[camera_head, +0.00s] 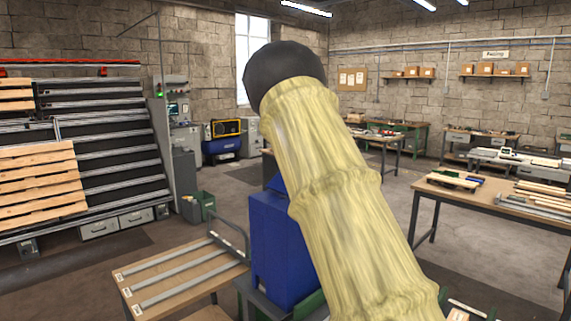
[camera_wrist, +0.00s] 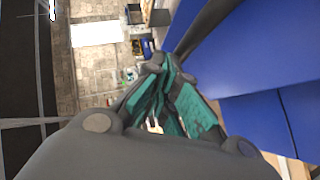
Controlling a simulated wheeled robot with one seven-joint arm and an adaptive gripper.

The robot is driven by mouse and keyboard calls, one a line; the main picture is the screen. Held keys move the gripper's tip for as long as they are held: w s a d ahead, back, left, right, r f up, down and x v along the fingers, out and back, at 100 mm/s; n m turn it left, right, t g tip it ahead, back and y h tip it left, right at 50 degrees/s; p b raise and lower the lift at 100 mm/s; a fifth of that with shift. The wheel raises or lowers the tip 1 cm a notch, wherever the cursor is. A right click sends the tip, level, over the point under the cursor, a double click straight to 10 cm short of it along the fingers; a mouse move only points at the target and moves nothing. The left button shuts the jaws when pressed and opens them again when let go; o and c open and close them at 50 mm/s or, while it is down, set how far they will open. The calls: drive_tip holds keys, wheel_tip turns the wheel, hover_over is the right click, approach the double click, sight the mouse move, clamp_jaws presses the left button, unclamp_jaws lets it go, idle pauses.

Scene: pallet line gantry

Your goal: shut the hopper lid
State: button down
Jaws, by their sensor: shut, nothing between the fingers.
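The blue hopper (camera_head: 283,245) stands just left of my sleeved arm in the head view, and my arm covers its right side. A small blue piece (camera_head: 275,183) shows at its top beside my arm; I cannot tell whether it is the lid. In the wrist view, a large blue panel (camera_wrist: 265,50) fills the upper right, with another blue face (camera_wrist: 252,125) below it. My gripper (camera_wrist: 157,65), with teal finger pads, is shut and empty beside these blue surfaces. I cannot tell whether it touches them. My arm hides it in the head view.
A dark grey bar (camera_wrist: 203,28) runs along the blue panel near my fingertips. A low wooden table with metal strips (camera_head: 180,280) stands left of the hopper. A workbench (camera_head: 490,197) is at the right. Open floor (camera_head: 400,205) lies between.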

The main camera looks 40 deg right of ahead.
drive_tip(key=shift+s+d+f, duration=0.15)
drive_tip(key=shift+d, duration=0.35)
drive_tip(key=shift+w+d+f+b, duration=0.15)
drive_tip(key=shift+d+f+b, duration=0.25)
drive_tip(key=shift+d, duration=0.3)
drive_tip(key=shift+w+d+f+b, duration=0.15)
drive_tip(key=shift+d+f+b, duration=0.2)
drive_tip(key=shift+d, duration=0.3)
drive_tip(key=shift+s+d+f+b, duration=0.1)
drive_tip(key=shift+d+f+b, duration=0.1)
drive_tip(key=shift+d+f, duration=0.25)
drive_tip(key=shift+s+d+f+b, duration=0.1)
drive_tip(key=shift+d+f+b, duration=0.1)
drive_tip(key=shift+d, duration=0.4)
drive_tip(key=shift+w+d+f, duration=0.25)
drive_tip(key=shift+d+f, duration=0.05)
drive_tip(key=shift+d, duration=0.15)
